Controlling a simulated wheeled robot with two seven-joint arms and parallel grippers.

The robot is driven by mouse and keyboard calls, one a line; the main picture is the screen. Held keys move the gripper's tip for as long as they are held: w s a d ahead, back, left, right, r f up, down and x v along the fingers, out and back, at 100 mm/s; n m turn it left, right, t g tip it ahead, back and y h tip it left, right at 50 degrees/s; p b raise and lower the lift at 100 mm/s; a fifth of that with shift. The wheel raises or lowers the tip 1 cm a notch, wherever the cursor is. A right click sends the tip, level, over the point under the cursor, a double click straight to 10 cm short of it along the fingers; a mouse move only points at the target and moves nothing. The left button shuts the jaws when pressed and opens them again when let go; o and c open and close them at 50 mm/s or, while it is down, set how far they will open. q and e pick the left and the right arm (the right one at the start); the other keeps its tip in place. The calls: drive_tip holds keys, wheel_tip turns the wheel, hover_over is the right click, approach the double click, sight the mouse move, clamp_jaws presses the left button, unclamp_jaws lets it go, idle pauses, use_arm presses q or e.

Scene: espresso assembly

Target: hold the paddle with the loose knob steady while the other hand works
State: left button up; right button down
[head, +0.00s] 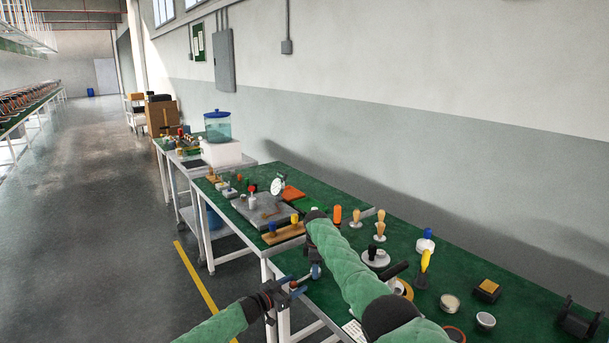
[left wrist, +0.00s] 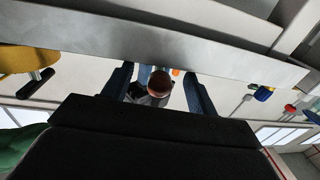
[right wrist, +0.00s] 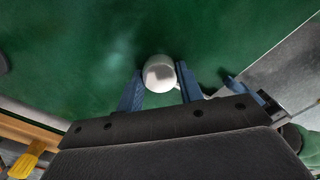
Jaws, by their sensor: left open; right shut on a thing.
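My right gripper (right wrist: 160,84) is shut on a pale, round-ended piece (right wrist: 160,72), which I take to be part of the paddle. Its lever shape is not clear. In the head view my right gripper (head: 316,268) is small and partly hidden at the near edge of the green table. My left gripper (head: 297,286) is open just beside it, low and to the left. In the left wrist view a brown round knob (left wrist: 160,82) with a grey part behind it shows between the open fingers of my left gripper (left wrist: 158,88). I cannot tell whether they touch it.
The green table (head: 340,290) holds a wooden block with blue and yellow knobs (head: 284,234), a grey plate with a dial gauge (head: 277,187), wooden-handled tools (head: 380,228), a yellow-handled tool (head: 424,268) and a black stand (head: 578,322). Open floor (head: 120,250) lies left.

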use_arm(q)
drive_tip(key=shift+o, duration=0.6)
drive_tip(key=shift+s+a, duration=0.15)
drive_tip(key=shift+a, duration=0.05)
drive_tip(key=v, duration=1.1)
drive_tip(key=shift+a, duration=0.2)
drive_tip(key=shift+s, duration=0.15)
use_arm(e)
drive_tip(key=c, duration=0.8)
unclamp_jaws()
drive_tip(key=shift+c, duration=0.2)
